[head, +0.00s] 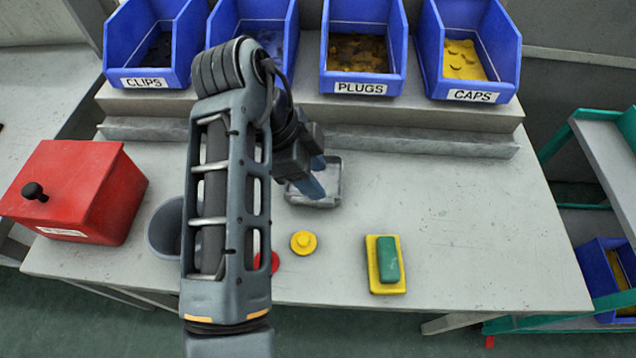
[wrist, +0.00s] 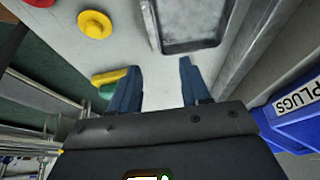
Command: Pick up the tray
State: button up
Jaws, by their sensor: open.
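The tray (head: 332,178) is small, shallow and grey. It lies on the bench top in front of the raised shelf, and my fingers hide part of its left side in the head view. In the wrist view the tray (wrist: 196,18) is cut off by the top edge, beyond my fingertips and mostly to the right of centre. My gripper (head: 314,182) is open, with its two blue fingers apart and nothing between them. In the wrist view my gripper (wrist: 161,66) points at bare bench just short of the tray. I see no contact with the tray.
Blue bins of clips (head: 145,60), plugs (head: 362,60) and caps (head: 465,62) stand on the shelf behind. A red box (head: 75,190) and a grey bowl (head: 165,235) are left. A yellow knob (head: 303,243) and a green-and-yellow block (head: 388,262) sit in front. The bench's right side is clear.

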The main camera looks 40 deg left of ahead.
aim_at(309, 199)
jog(key=shift+s+a+r+g, duration=0.15)
jog(key=shift+s+a+r, duration=0.05)
jog(key=shift+s+a, duration=0.25)
jog(key=shift+s+a+r+g, duration=0.15)
jog(key=shift+s+a, duration=0.25)
jog(key=shift+a, duration=0.05)
jog(key=shift+a+f+p+x, duration=0.1)
jog(key=shift+a+p+x, duration=0.1)
jog(key=shift+x, duration=1.05)
jog(key=shift+a+f+p+x, duration=0.1)
jog(key=shift+a+p+x, duration=0.15)
jog(key=shift+x, duration=1.05)
jog(key=shift+a+f+p+x, duration=0.1)
jog(key=shift+a+p+x, duration=0.1)
jog(key=shift+x, duration=1.05)
jog(key=shift+s, duration=0.15)
jog(key=shift+c, duration=0.4)
grip_shut()
jog(key=shift+r, duration=0.1)
